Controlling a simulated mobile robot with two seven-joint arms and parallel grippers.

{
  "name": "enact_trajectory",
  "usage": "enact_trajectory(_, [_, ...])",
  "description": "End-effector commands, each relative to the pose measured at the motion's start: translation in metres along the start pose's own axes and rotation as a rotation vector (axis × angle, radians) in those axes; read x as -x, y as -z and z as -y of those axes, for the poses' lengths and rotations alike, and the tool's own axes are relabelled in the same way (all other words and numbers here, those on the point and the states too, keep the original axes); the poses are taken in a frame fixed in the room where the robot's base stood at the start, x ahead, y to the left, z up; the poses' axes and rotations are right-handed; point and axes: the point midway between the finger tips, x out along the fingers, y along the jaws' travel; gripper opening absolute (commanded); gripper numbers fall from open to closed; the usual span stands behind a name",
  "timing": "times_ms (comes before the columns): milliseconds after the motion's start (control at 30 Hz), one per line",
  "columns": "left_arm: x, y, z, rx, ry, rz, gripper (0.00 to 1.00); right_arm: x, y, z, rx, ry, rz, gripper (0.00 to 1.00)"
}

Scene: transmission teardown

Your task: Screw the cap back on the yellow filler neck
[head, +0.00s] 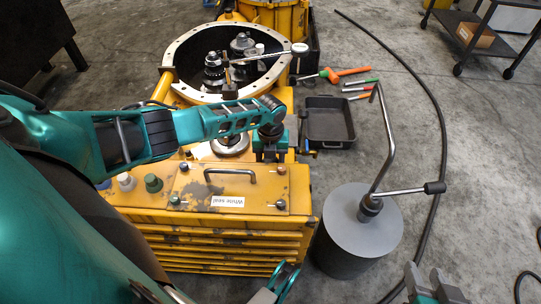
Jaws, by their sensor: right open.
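The yellow transmission housing (296,190) stands in the middle. I cannot make out the yellow filler neck or its cap for sure. A green cap-like knob (153,183) and a whitish one (126,181) stand upright on the left of the housing top. My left arm reaches across from the left, and my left gripper (271,152) points down over the right side of the housing top. Its jaws are partly hidden by the wrist, and what is between them does not show. My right gripper (431,285) is open at the bottom edge, right of the housing and partly cut off.
A grey cylinder (352,262) with a tall bent handle stands on the floor at the right. A black tray (329,121) and several hand tools lie behind it. The open bell housing (190,49) holds gears. A black hose (441,110) curves over the floor.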

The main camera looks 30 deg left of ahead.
Motion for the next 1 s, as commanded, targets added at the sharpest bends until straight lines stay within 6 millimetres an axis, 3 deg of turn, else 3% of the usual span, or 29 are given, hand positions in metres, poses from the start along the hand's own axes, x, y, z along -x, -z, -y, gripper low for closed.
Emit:
enact_trajectory(267, [0.0001, -0.0002, -0.0001, 0.000, 0.000, 0.000, 0.12, 0.0000, -0.0001, -0.0002, 0.000, -0.001, 0.000, 0.42])
enact_trajectory(467, [0.0001, -0.0002, -0.0001, 0.000, 0.000, 0.000, 0.12, 0.0000, -0.0002, -0.0003, 0.000, -0.001, 0.000, 0.42])
enact_trajectory(500, [0.0005, -0.0005, 0.0001, 0.000, 0.001, 0.001, 0.05, 0.0001, -0.0001, -0.0003, 0.000, -0.001, 0.001, 0.42])
enact_trajectory(567, [0.0005, -0.0006, 0.0001, -0.014, 0.001, 0.001, 0.05, 0.0001, -0.0002, -0.0003, 0.000, -0.001, 0.001, 0.42])
enact_trajectory(867, [0.0002, -0.0006, 0.0002, -0.356, 0.000, 0.002, 0.05, 0.0001, -0.0003, -0.0002, 0.000, -0.001, 0.001, 0.42])
enact_trajectory(1000, [0.0001, -0.0005, 0.0002, -0.403, 0.000, 0.002, 0.05, 0.0001, -0.0003, -0.0002, 0.000, 0.000, 0.001, 0.42])
